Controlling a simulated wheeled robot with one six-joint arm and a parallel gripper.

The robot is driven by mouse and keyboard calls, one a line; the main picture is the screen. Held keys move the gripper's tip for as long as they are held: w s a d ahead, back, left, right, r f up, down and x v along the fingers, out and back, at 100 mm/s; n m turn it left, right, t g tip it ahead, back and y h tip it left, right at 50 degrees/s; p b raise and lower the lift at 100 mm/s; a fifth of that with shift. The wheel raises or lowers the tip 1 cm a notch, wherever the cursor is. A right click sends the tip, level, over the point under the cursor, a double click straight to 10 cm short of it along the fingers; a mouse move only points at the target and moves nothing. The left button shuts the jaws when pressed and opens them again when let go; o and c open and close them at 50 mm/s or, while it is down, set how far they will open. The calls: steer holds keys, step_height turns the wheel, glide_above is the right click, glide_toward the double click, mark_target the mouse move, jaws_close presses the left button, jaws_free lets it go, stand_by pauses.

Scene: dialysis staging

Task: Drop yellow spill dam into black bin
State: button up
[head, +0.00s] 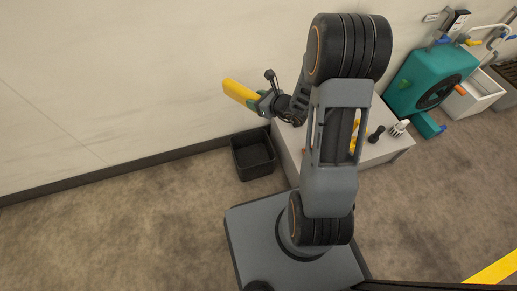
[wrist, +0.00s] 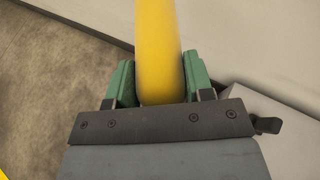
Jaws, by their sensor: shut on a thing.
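The yellow spill dam (head: 239,92) is a bar held in my gripper (head: 262,102) in the head view, up in the air near the wall. In the wrist view the dam (wrist: 158,50) stands between the green fingers of my gripper (wrist: 158,88), which are shut on it. The black bin (head: 253,155) stands on the floor against the wall, open at the top. In the head view the gripper and dam appear above the bin and slightly to its left. The bin is not clearly visible in the wrist view.
A white table (head: 380,151) stands right of the bin, partly hidden behind my arm, with a black item (head: 376,134) and a white item (head: 399,128) on it. A teal machine (head: 428,80) and a white container (head: 477,97) are farther right. Floor left of the bin is clear.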

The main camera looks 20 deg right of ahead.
steer(key=d+f+n+g+y+b, duration=0.1)
steer(key=d+f+n+y+b, duration=0.1)
steer(key=f, duration=1.2)
steer(key=d+f+n+g+y+b, duration=0.2)
steer(key=f+b, duration=0.2)
steer(key=f, duration=1)
steer(key=shift+w+d+f, duration=0.2)
steer(key=shift+d+f, duration=0.1)
steer(key=shift+d, duration=0.1)
steer(key=o, duration=1)
steer(key=shift+r, duration=0.1)
